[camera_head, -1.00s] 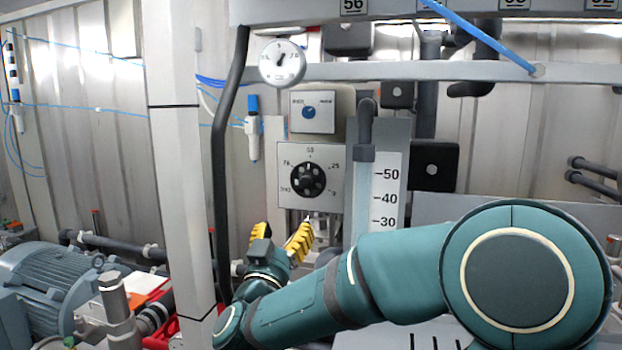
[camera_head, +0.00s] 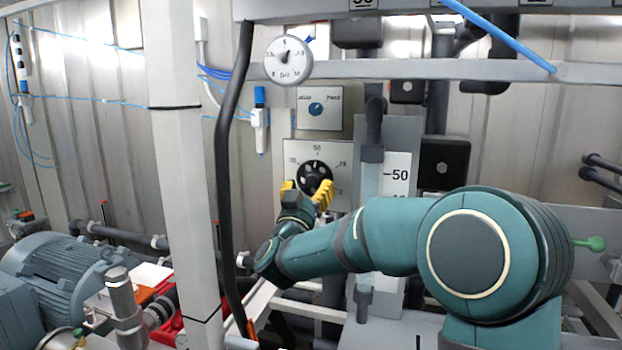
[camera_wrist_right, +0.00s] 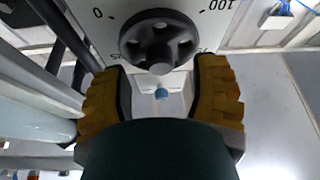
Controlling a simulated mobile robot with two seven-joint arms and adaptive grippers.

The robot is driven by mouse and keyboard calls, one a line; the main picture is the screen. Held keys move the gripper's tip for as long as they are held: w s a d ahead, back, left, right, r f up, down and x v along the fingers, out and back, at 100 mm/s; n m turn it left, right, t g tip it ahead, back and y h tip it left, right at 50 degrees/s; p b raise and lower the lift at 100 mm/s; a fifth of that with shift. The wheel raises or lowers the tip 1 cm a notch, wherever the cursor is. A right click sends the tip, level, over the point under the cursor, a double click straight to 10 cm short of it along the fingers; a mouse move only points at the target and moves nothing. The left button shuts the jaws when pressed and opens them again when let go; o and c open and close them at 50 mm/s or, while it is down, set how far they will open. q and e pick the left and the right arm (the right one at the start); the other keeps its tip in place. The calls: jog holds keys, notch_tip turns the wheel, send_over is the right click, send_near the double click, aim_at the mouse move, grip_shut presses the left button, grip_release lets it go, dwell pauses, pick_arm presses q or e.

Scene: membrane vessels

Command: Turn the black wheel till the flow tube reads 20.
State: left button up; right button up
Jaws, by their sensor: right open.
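The black wheel (camera_head: 315,175) sits on a white square dial plate (camera_head: 296,151) with numbers around it. It also shows in the right wrist view (camera_wrist_right: 158,42), near the top middle. My right gripper (camera_head: 307,190) is open, its yellow fingers just below and in front of the wheel. In the right wrist view the fingers (camera_wrist_right: 160,92) stand left and right, with the wheel beyond and between their tips; contact cannot be told. The flow tube (camera_head: 369,180) has a white scale (camera_head: 397,168) showing 50; my arm hides its lower marks. My left gripper is not in view.
A small plate with a blue knob (camera_head: 316,109) is above the wheel. A round gauge (camera_head: 288,58) hangs higher. A black hose (camera_head: 226,200) and white post (camera_head: 185,200) stand left. A grey motor (camera_head: 60,275) is at lower left.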

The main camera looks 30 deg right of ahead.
jog(key=shift+x, duration=1.25)
jog(key=shift+c, duration=0.4)
grip_shut()
jog(key=n+t+y+p, duration=0.1)
jog(key=n, duration=0.1)
jog(key=shift+r+n, duration=0.15)
jog(key=shift+n, duration=0.25)
jog(key=n+y+p, duration=0.1)
jog(key=n, duration=0.1)
jog(key=shift+n+t+y, duration=0.3)
jog(key=shift+n+t, duration=0.1)
